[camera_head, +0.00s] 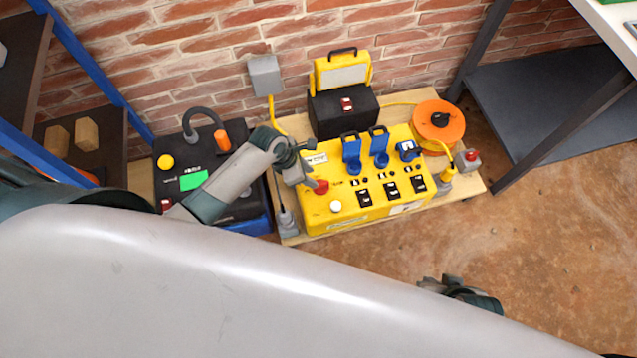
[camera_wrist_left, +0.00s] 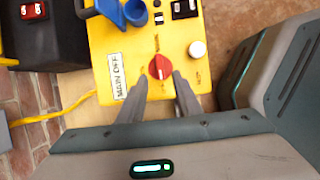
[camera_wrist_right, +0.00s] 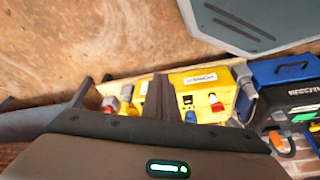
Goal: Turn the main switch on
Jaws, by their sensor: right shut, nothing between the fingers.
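The main switch is a red rotary knob (camera_head: 321,187) on the left end of the yellow power box (camera_head: 345,215). In the left wrist view, the knob (camera_wrist_left: 160,67) shows beside a white label (camera_wrist_left: 117,76) reading "MAIN OFF". My left gripper (camera_head: 305,178) is over that end of the box. Its fingers (camera_wrist_left: 160,79) are apart, one either side of the near edge of the knob; I cannot tell whether they touch it. My right gripper (camera_head: 452,288) is low over the floor, away from the box. In the right wrist view its fingers (camera_wrist_right: 160,85) are together and empty.
A white button (camera_head: 336,206) sits near the knob, and blue plugs (camera_head: 352,150) stand up from the box. A black battery unit (camera_head: 240,205) is at left, an orange cable reel (camera_head: 438,122) at right. A black-and-yellow case (camera_head: 342,110) stands behind. Floor at right is clear.

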